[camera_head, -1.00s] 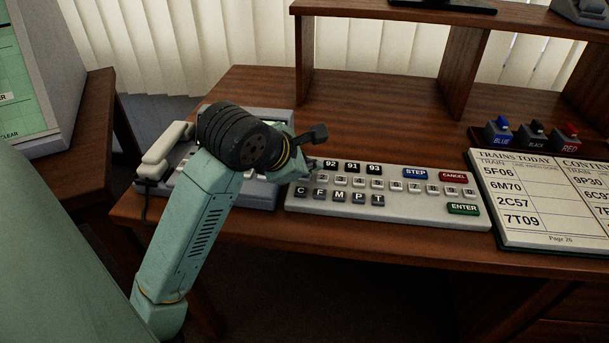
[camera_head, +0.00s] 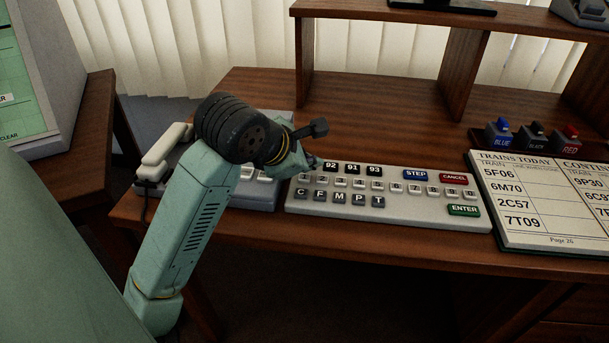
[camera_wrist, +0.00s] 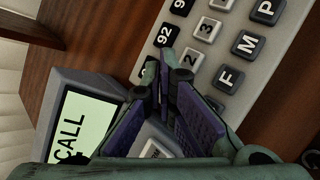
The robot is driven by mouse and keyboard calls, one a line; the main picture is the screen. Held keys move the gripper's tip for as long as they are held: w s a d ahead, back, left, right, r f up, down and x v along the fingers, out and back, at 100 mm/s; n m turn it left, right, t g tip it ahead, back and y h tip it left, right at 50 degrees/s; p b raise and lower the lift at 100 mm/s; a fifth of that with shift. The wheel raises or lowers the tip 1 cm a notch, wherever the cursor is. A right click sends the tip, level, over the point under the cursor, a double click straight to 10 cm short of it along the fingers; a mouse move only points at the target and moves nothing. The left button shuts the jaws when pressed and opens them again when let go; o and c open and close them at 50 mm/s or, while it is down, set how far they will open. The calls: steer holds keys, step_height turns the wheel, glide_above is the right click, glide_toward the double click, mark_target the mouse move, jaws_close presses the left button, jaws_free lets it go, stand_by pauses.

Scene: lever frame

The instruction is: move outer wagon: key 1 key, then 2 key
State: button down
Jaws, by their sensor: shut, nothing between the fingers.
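The keyboard (camera_head: 410,208) is a pale panel of keys on the wooden desk. Its 2 key (camera_wrist: 190,57) is a light square just right of my fingertips in the wrist view, with the 3 key (camera_wrist: 208,29) beyond it. I cannot make out the 1 key in the wrist view, where my fingers cover that part of the panel. My gripper (camera_head: 313,161) is over the keyboard's left end, its fingers together and empty, also seen in the wrist view (camera_wrist: 164,65). Whether the tips touch a key I cannot tell. No wagon is in view.
A grey telephone unit (camera_head: 168,150) stands left of the keyboard; its CALL screen (camera_wrist: 72,125) shows in the wrist view. Dark 92 (camera_wrist: 166,35) and grey F (camera_wrist: 228,78) keys lie close to my fingers. A train chart (camera_head: 540,215) lies right, below coloured switches (camera_head: 535,132).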

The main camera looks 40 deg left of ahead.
mark_target(326, 180)
steer(key=shift+w+d+f+b, duration=0.15)
steer(key=shift+w+d+b, duration=0.45)
steer(key=shift+d+b, duration=0.3)
steer(key=shift+w+d, duration=0.4)
steer(key=shift+d, duration=0.25)
steer(key=shift+b, duration=0.3)
steer(key=shift+f+b, duration=0.3)
steer(key=shift+b, duration=0.3)
steer(key=shift+f+b, duration=0.35)
steer(key=shift+b, duration=0.3)
steer(key=shift+r, duration=0.8)
steer(key=shift+r, duration=0.1)
